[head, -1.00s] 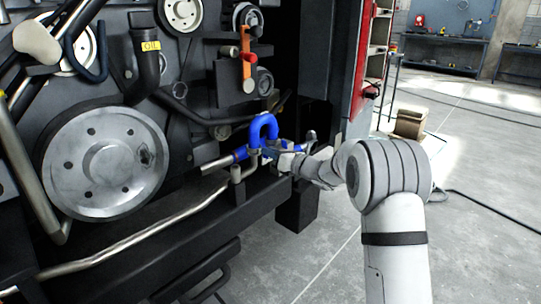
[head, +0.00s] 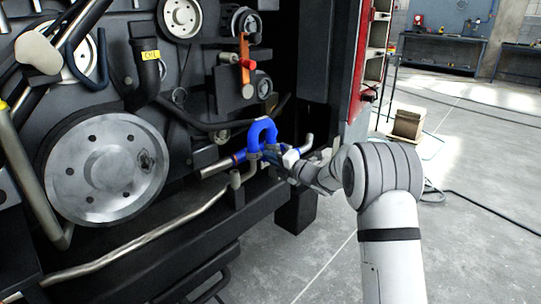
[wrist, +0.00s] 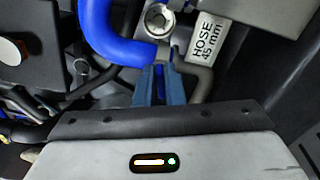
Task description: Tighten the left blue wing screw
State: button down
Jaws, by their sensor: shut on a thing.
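The blue hose (head: 262,129) bends in an upside-down U low on the engine front, and it also shows in the wrist view (wrist: 108,38). My gripper (head: 268,160) is at the right side of this bend. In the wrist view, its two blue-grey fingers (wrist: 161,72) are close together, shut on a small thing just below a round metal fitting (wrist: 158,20). That thing seems to be a blue wing screw, but the fingers hide most of it. I cannot make out another wing screw.
A label reading HOSE 45 mm (wrist: 208,40) is beside the fitting. A bare metal pipe (head: 150,236) runs below the hose, above a dark frame beam (head: 215,225). A large pulley (head: 105,165) is to the left. The floor (head: 470,240) at right is mostly open, with a cable.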

jog(key=shift+s+a+f+m+p, duration=0.1)
jog(key=shift+f+m+p, duration=0.1)
jog(key=shift+m+p, duration=2.15)
jog(key=shift+s+d+f+m+p, duration=0.15)
jog(key=shift+m+p, duration=0.95)
jog(key=shift+m, duration=2.4)
jog(key=shift+a+f+m+p, duration=0.2)
jog(key=shift+m+p, duration=1.55)
jog(key=shift+m, duration=1.2)
jog(key=c, duration=1.6)
grip_release()
jog(key=shift+o, duration=0.2)
jog(key=p+v, duration=0.1)
jog(key=v, duration=0.7)
